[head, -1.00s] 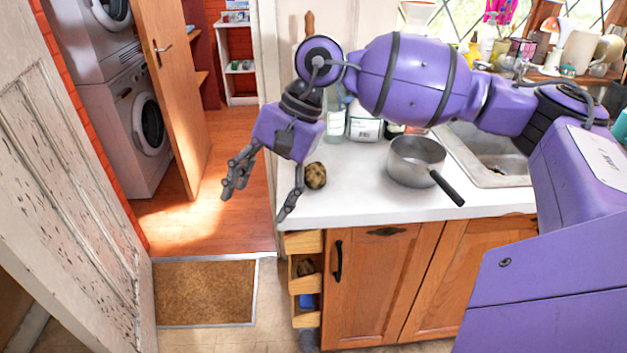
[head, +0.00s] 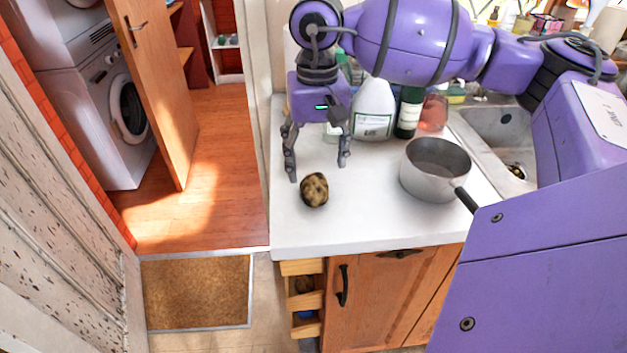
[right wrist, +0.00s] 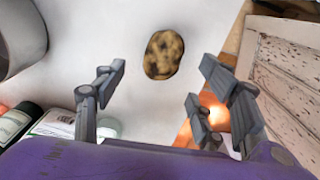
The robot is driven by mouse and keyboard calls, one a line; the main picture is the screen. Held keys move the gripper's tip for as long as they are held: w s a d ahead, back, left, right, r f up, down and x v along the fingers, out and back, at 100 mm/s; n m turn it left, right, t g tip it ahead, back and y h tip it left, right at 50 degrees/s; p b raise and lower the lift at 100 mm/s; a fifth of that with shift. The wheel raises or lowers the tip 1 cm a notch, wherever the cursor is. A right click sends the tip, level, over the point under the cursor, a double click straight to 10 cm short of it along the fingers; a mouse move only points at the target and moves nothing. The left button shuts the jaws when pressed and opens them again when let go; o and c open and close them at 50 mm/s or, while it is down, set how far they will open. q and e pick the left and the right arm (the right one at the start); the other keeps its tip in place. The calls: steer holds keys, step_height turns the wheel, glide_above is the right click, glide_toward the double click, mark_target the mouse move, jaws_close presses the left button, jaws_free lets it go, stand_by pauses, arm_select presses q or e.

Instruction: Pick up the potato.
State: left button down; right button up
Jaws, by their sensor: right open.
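The potato (head: 314,190), brown and mottled with dark patches, lies on the white counter (head: 375,222) near its left end. It also shows in the right wrist view (right wrist: 163,54), beyond the fingertips and between their lines. My right gripper (head: 318,172) is open and empty, its fingers pointing down above the counter, just behind the potato in the head view. In the right wrist view its fingers (right wrist: 160,72) are spread wide apart. The potato is not between the fingers. My left gripper is not in view.
A grey saucepan (head: 434,178) with a dark handle stands right of the potato. A white bottle (head: 373,108) and a dark green bottle (head: 409,112) stand behind. The sink (head: 502,130) is at the right. The counter between potato and pan is clear.

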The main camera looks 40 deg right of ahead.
mark_target(315, 181)
steer(key=f, duration=0.4)
steer(key=f+p, duration=0.1)
steer(key=f, duration=0.1)
steer(key=shift+s+a+f, duration=0.2)
steer(key=shift+a+f, duration=0.05)
steer(key=shift+a, duration=0.05)
steer(key=c, duration=1.3)
steer(key=shift+r, duration=0.1)
